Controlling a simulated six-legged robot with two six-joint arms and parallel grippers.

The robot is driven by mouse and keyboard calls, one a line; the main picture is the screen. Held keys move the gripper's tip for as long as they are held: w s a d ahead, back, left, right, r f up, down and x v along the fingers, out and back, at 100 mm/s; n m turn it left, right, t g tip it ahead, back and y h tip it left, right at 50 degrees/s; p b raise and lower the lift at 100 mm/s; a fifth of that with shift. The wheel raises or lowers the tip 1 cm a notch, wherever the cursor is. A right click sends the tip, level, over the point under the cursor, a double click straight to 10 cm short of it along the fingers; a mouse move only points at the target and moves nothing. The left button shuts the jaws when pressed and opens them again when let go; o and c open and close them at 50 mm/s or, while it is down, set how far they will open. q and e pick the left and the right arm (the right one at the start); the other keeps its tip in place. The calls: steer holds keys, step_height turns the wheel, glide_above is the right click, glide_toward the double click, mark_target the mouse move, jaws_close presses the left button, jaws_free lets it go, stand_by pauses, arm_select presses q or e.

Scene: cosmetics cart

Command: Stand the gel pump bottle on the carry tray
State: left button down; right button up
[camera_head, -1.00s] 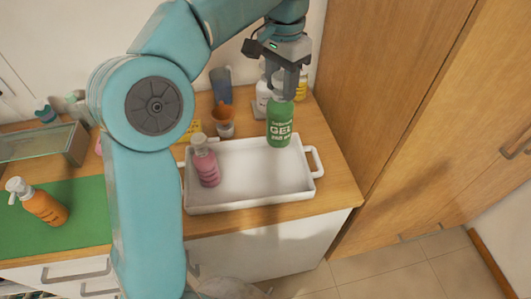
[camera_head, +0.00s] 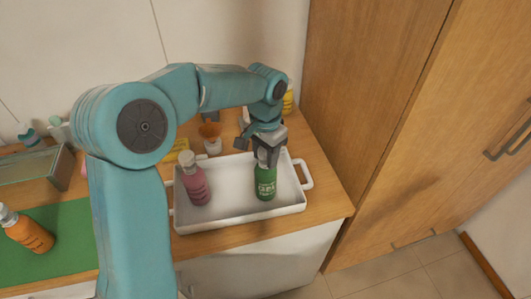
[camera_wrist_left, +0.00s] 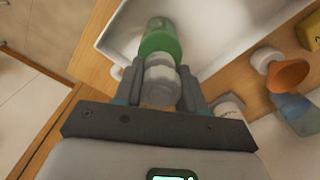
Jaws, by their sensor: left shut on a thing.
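The green gel pump bottle (camera_head: 265,183) is upright over the right part of the white carry tray (camera_head: 226,217), inside its rim. I cannot tell whether its base touches the tray floor. My left gripper (camera_head: 267,158) is above the bottle and shut on its pale pump top. In the left wrist view the gripper (camera_wrist_left: 161,84) closes around the pale top, and the green body (camera_wrist_left: 160,40) shows beyond the fingers, over the tray (camera_wrist_left: 205,25). A pink bottle (camera_head: 195,184) stands at the tray's left end. My right gripper is not in view.
An orange pump bottle (camera_head: 30,231) is on the green mat (camera_head: 70,252) at left. An orange cup-shaped piece (camera_head: 210,131) and other items stand behind the tray. A tall wooden cabinet (camera_head: 385,110) is close on the right. The tray's middle is clear.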

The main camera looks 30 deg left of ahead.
arm_select(q)
steer(key=shift+s+d+r, duration=0.2)
steer(key=shift+s, duration=0.1)
steer(key=shift+s+f, duration=0.1)
steer(key=shift+f, duration=0.05)
steer(key=c, duration=0.9)
jaws_free()
steer(key=shift+f, duration=0.1)
steer(key=shift+c, duration=0.2)
steer(key=o, duration=0.3)
steer(key=shift+w+a+f, duration=0.1)
steer(key=shift+w, duration=0.25)
steer(key=shift+s+r, duration=0.2)
steer(key=shift+s, duration=0.05)
steer(key=shift+r, duration=0.4)
steer(key=shift+w+r, duration=0.15)
steer(key=shift+r, duration=0.2)
step_height(320, 180, up, 11)
